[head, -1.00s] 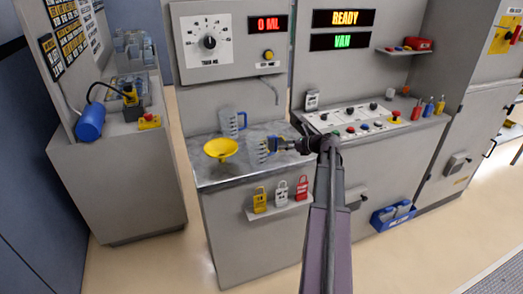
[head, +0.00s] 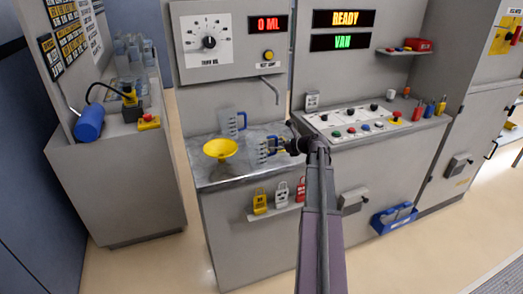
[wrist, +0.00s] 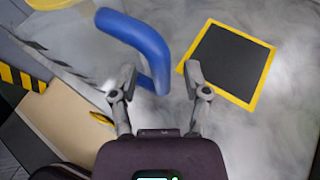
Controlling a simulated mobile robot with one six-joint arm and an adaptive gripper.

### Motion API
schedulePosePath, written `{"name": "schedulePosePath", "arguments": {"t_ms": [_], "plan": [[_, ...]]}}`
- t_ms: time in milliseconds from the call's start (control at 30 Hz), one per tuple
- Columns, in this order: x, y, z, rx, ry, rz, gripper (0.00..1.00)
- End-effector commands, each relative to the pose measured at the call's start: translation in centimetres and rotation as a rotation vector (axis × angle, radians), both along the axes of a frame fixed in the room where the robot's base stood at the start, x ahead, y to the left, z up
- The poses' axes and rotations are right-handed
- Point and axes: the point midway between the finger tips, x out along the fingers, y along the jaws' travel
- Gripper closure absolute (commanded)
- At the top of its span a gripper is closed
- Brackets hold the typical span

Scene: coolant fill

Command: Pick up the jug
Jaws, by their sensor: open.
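A clear jug with a blue handle (head: 271,145) stands at the front right of the grey metal counter. Its handle shows large in the wrist view (wrist: 140,42); its clear body is hard to make out there. My gripper (wrist: 160,75) is open, with the handle's lower end between its fingertips and the upper part slanting off over the left finger. I cannot tell whether a finger touches it. In the head view my gripper (head: 283,146) is just right of this handle. A second, similar jug (head: 231,122) stands farther back.
A yellow funnel (head: 220,149) stands left of the front jug. A black square with a yellow border (wrist: 232,65) lies on the counter, right of my gripper in the wrist view. A spout (head: 271,90) hangs above the counter. Padlocks (head: 281,191) sit on the front ledge.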

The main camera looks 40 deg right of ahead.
Motion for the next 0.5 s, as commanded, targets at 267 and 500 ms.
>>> {"name": "schedulePosePath", "arguments": {"t_ms": [267, 500], "plan": [[-0.02, -0.02, 0.00, 0.000, 0.000, 0.000, 0.93], [-0.02, -0.03, 0.00, 0.000, 0.000, 0.000, 1.00]]}}
